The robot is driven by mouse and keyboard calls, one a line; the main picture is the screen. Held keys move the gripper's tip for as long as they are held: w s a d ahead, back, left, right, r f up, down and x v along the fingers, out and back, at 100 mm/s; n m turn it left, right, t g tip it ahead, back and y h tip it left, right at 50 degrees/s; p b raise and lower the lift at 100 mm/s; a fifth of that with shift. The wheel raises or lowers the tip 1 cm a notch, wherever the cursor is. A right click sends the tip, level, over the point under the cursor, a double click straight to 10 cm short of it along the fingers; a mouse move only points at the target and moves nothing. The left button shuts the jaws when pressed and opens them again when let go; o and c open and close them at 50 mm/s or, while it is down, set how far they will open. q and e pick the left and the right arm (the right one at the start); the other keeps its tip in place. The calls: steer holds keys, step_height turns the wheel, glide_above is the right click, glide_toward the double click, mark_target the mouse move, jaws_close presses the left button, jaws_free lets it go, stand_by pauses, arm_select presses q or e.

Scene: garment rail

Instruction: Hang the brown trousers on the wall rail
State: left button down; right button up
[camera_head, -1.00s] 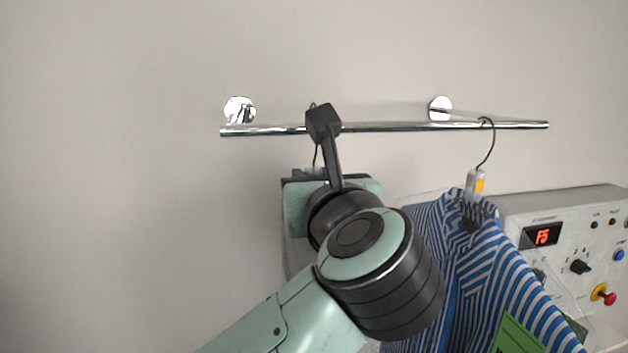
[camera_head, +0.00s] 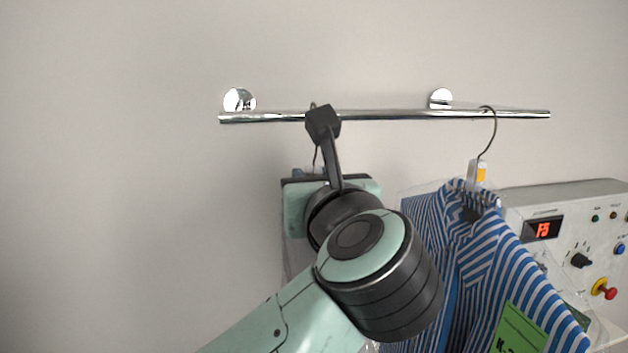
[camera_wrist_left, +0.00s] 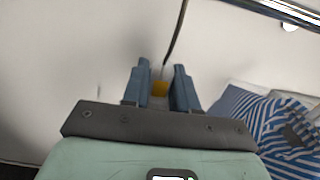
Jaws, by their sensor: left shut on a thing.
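The chrome wall rail (camera_head: 400,115) runs across the head view, and its end shows at the top right of the left wrist view (camera_wrist_left: 290,10). My left gripper (camera_head: 310,172) is just below the rail's left half, with its fingers mostly hidden behind my wrist. In the left wrist view my left gripper (camera_wrist_left: 161,75) is shut on the neck of a hanger (camera_wrist_left: 160,88) with a yellow marker, its thin dark wire rising above. The hook top peeks out just above the rail; I cannot tell whether it rests on it. No brown cloth shows; the trousers are hidden behind my arm. My right gripper is out of view.
A blue-and-white striped shirt (camera_head: 465,250) in clear plastic, with a green tag (camera_head: 520,330), hangs from the rail's right part. A grey control panel (camera_head: 590,215) stands behind it at the right. The rail's left end is free.

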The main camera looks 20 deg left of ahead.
arm_select(q)
steer(key=c, duration=0.8)
jaws_free()
steer(key=b+v, duration=0.1)
steer(key=v, duration=1.1)
steer(key=shift+r+b, duration=0.1)
steer(key=shift+b, duration=0.2)
steer(key=shift+s+d, duration=0.4)
steer(key=shift+s, duration=0.25)
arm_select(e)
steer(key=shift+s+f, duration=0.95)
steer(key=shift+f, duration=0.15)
arm_select(q)
steer(key=shift+o, duration=0.6)
